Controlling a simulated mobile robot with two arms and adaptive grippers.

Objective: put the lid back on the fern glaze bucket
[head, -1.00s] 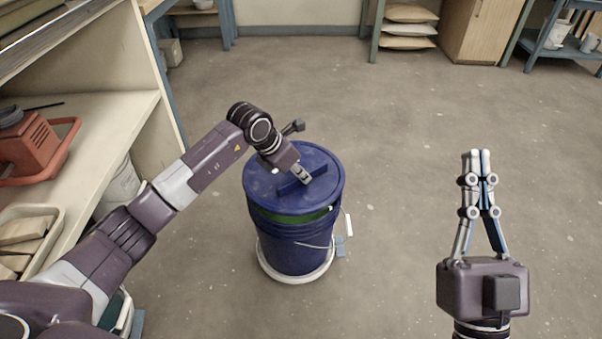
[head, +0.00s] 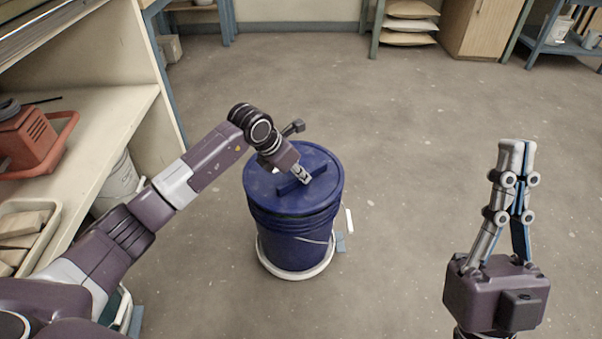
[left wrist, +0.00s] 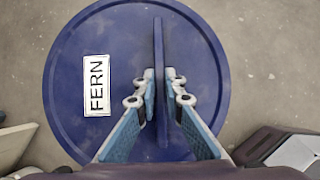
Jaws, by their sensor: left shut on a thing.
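The blue lid (head: 322,165) carries a white label reading FERN, seen in the left wrist view (left wrist: 96,85). It sits level on top of the blue bucket (head: 290,245), and no gap shows between them on the visible side. The inside of the bucket is hidden. My left gripper (head: 300,176) is shut on the lid's upright bar handle, which stands between the fingers in the left wrist view (left wrist: 158,45). My right gripper (head: 517,146) is shut and empty, raised apart at the right.
The bucket stands on a round white base (head: 297,273) on the floor. A shelf (head: 100,125) with a red-brown box-shaped thing (head: 28,143) is at the left. Blue-legged tables and a wooden cabinet (head: 478,30) are at the back.

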